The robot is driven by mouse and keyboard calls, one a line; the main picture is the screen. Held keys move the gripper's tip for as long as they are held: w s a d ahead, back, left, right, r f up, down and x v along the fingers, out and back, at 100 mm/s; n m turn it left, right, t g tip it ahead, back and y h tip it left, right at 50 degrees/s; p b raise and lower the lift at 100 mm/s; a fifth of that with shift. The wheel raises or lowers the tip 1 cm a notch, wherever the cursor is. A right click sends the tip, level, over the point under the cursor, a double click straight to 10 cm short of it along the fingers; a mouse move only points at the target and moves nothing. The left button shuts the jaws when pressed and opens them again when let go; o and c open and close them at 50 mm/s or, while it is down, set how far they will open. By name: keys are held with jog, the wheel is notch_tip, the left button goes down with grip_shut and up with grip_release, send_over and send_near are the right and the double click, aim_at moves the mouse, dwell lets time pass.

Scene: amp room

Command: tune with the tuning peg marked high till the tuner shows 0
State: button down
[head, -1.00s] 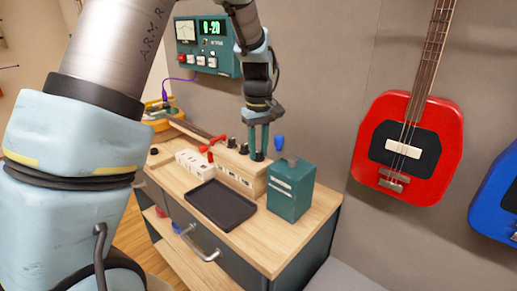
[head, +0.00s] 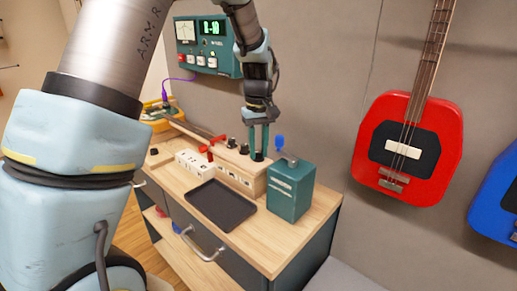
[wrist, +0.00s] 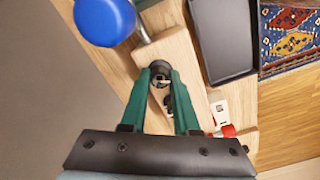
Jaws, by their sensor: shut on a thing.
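My gripper (head: 259,142), with teal fingers, points down and is shut on a dark tuning peg (head: 258,156) at the right end of a wooden peg block (head: 245,180). In the wrist view the fingers (wrist: 161,82) flank the peg's dark round top (wrist: 160,68). The marks on the block's front are too small to read, so I cannot tell which is marked high. The tuner (head: 208,60) on the wall has a lit green display (head: 211,28) that seems to read -10 after an unclear character. Its needle dial (head: 186,31) sits beside it.
A green box (head: 290,190) stands right of the peg block, close to my gripper. A blue knob (head: 279,141) on a metal rod rises beside the fingers. A black tray (head: 221,205) lies in front. A red guitar (head: 410,150) hangs on the right wall.

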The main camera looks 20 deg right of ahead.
aim_at(258, 151)
jog(key=m, duration=0.6)
jog(key=shift+p, duration=0.3)
dwell(0.4)
jog(key=c, duration=0.7)
grip_release()
jog(key=shift+o, duration=0.2)
jog(key=shift+r, duration=0.1)
notch_tip(258, 151, up, 11)
jog(key=b, duration=0.1)
jog(key=shift+b, duration=0.4)
jog(key=shift+f, duration=0.2)
